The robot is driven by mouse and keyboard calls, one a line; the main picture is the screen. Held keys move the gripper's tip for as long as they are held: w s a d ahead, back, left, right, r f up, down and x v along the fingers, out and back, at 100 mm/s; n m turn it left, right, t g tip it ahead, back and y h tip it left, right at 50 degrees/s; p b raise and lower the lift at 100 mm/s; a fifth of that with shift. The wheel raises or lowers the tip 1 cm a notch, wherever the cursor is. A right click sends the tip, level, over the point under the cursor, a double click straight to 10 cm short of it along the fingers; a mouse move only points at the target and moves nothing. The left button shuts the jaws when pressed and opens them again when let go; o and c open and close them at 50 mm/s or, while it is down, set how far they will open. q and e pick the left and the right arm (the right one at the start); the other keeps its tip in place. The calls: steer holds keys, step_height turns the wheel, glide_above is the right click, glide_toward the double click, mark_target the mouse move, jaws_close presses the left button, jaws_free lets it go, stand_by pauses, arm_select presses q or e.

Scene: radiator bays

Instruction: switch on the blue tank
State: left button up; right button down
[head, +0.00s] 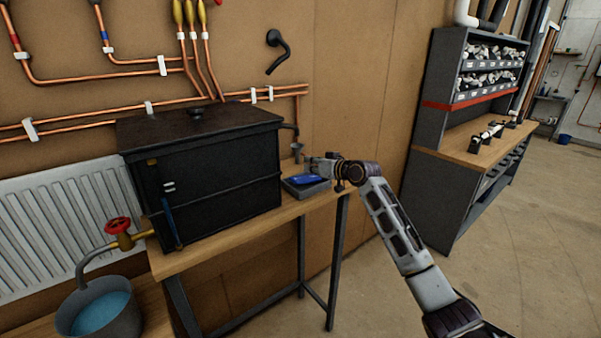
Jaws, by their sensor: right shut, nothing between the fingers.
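A large black tank (215,170) with a lid stands on a wooden bench. Its front carries a thin blue strip (171,217) and small pale marks; no tank with a blue body shows. A blue piece (307,179) sits on a small grey box or tray (302,190) at the bench's right end, beside the tank. My right gripper (312,164) is shut and empty, just above and behind the blue piece. I cannot tell whether it touches it. My left gripper is not in view.
A red valve wheel (118,226) on a brass tap joins a pipe over a grey bucket (98,312) of blue water. A white radiator (55,222) and copper pipes (110,76) line the wall. A grey shelf unit (432,175) stands right; floor between is clear.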

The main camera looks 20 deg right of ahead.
mark_target(301, 181)
steer(key=shift+p+x, duration=0.5)
steer(key=shift+x, duration=1.65)
steer(key=shift+a+f+p, duration=0.2)
steer(key=shift+f+p, duration=0.1)
steer(key=shift+f, duration=0.7)
steer(key=shift+a+f+p, duration=0.2)
steer(key=shift+f+p, duration=0.1)
steer(key=shift+f, duration=0.7)
steer(key=shift+d, duration=0.1)
